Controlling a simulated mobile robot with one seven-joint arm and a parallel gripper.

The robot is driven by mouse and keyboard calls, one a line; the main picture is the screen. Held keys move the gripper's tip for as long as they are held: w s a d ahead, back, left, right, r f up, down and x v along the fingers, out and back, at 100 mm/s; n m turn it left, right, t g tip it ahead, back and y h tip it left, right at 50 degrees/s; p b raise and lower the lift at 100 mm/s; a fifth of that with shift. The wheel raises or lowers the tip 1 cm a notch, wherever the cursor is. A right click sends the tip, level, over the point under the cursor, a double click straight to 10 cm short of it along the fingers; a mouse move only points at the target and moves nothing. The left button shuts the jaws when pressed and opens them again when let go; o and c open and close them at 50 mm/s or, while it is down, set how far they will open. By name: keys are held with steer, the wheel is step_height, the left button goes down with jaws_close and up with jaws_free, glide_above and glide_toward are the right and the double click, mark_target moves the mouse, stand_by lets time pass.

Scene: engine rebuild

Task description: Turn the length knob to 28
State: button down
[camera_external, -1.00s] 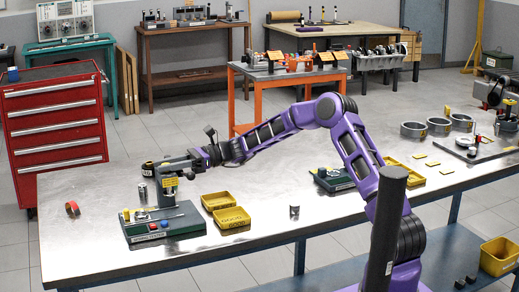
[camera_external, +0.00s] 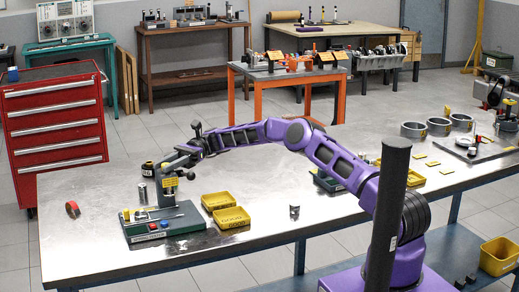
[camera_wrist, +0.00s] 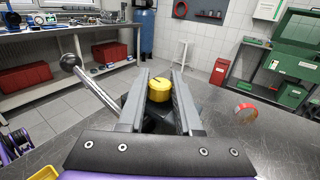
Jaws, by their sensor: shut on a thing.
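A green bench device (camera_external: 165,222) stands at the left end of the metal workbench, with a grey upright post bearing a yellow label (camera_external: 169,186). My gripper (camera_external: 164,167) is at the top of this post. In the wrist view a yellow round knob (camera_wrist: 159,88) with a dark mark on its top sits between the two fingers of my gripper (camera_wrist: 158,92), which are shut on it. I cannot read any number or scale, so the knob's setting is not visible. The fingers hide its lower part.
A lever with a black ball (camera_wrist: 69,60) rises left of the fingers. Two yellow bins (camera_external: 232,217) and a small metal cylinder (camera_external: 294,211) stand right of the device. A red tape roll (camera_external: 72,209) lies to its left. Bare bench lies between.

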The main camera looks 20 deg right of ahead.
steer(key=shift+f, duration=0.1)
stand_by(0.4)
steer(key=c, duration=0.9)
jaws_free()
steer(key=shift+o, duration=0.2)
steer(key=shift+w+d, duration=0.35)
steer(key=shift+d, duration=0.15)
steer(key=w+d+r, duration=0.2)
steer(key=d+r, duration=0.1)
steer(key=r, duration=0.4)
steer(key=shift+d, duration=0.1)
